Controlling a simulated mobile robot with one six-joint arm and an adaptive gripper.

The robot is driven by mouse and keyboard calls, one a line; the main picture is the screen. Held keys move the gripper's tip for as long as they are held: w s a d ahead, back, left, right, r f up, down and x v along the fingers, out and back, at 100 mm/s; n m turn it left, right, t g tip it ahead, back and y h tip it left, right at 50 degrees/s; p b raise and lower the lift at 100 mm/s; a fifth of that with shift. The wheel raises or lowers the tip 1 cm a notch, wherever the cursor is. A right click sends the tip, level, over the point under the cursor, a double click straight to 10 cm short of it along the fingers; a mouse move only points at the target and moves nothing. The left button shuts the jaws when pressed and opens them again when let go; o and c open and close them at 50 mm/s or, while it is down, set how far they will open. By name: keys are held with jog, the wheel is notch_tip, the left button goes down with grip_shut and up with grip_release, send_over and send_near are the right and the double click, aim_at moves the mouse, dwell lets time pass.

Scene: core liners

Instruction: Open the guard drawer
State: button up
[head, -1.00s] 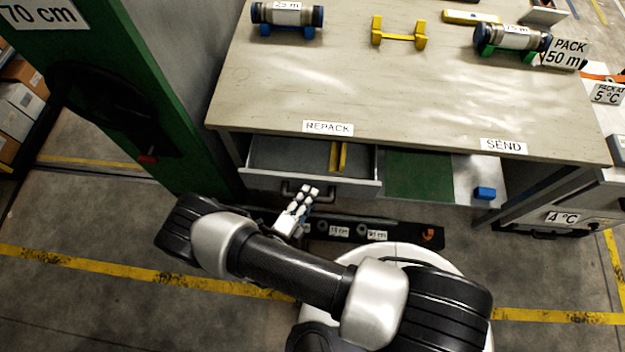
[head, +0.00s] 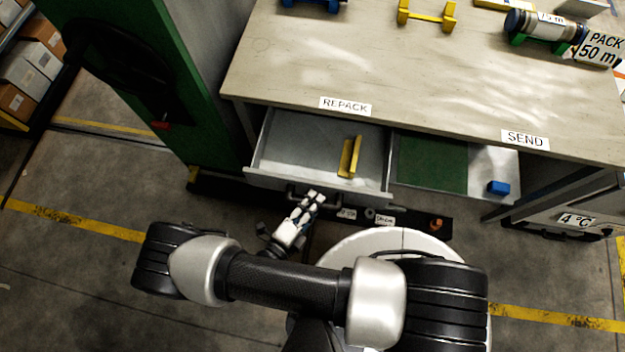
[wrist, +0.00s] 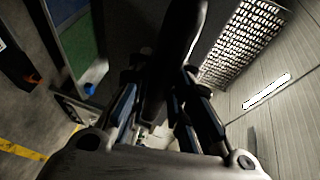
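The guard drawer (head: 262,172) is a grey drawer under the REPACK end of the bench. It stands well out from the bench, and a yellow guard piece (head: 349,158) lies inside it. Its dark handle (head: 291,189) is on the front face. My gripper (head: 314,197) is at the handle, in front of the drawer. In the wrist view the fingers (wrist: 160,88) lie on either side of the dark handle bar (wrist: 182,35) and appear closed on it. The exact contact is in shadow.
The bench top (head: 400,90) holds a yellow cradle (head: 427,16) and a labelled core tube (head: 545,24). A green post (head: 150,90) stands at left.

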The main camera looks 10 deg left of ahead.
jog(key=o, duration=0.5)
jog(key=v, duration=1.2)
jog(key=shift+r, duration=0.1)
dwell(0.4)
